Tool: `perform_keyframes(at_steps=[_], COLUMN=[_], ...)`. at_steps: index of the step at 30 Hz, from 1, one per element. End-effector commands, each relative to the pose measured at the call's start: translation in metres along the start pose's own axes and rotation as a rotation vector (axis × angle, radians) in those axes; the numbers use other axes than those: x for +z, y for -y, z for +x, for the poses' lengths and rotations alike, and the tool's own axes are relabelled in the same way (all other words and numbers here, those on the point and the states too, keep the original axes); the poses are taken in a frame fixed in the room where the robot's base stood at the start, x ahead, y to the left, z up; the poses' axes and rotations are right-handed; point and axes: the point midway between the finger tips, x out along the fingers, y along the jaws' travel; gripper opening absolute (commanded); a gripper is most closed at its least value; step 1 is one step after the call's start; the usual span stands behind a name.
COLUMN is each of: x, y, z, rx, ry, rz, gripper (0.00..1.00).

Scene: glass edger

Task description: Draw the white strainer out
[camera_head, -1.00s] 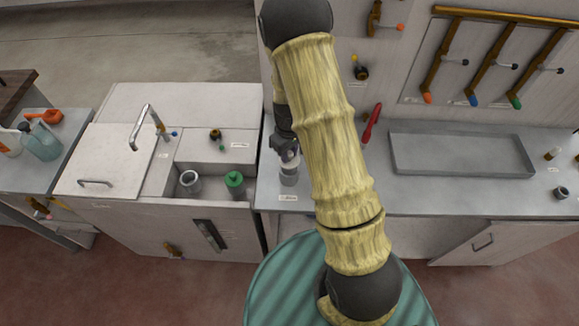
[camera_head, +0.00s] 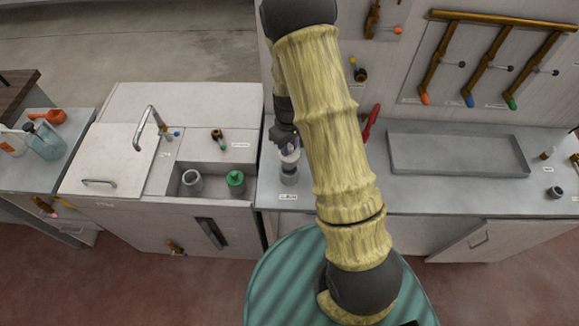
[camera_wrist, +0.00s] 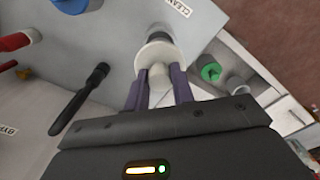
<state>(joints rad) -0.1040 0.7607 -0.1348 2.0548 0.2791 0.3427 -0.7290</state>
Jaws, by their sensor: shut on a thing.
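The white strainer (camera_wrist: 158,56) shows in the wrist view as a pale disc with a narrower white stem. My gripper (camera_wrist: 159,88) has its two purple fingers on either side of this stem, shut on it. Beyond the disc is a grey cylindrical holder (camera_wrist: 157,32), partly hidden by the strainer. In the head view, my gripper (camera_head: 287,145) is just above the strainer (camera_head: 289,158), over the grey holder (camera_head: 289,176) on the counter. I cannot tell how much of the strainer is inside the holder.
Left of the holder is a basin with a grey cup (camera_head: 191,183) and a green-lidded container (camera_head: 236,181). A tap (camera_head: 147,125) stands behind it. A red handle (camera_head: 371,122) and a shallow grey tray (camera_head: 458,155) are to the right.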

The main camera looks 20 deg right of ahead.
Motion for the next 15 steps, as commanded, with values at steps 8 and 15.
perform_keyframes(at_steps=[8,15], x=[0.0,0.0], y=[0.0,0.0], z=[-0.001,-0.018], rx=[0.0,0.0], ry=[0.0,-0.001], rz=[0.0,0.001], gripper=[0.0,0.0])
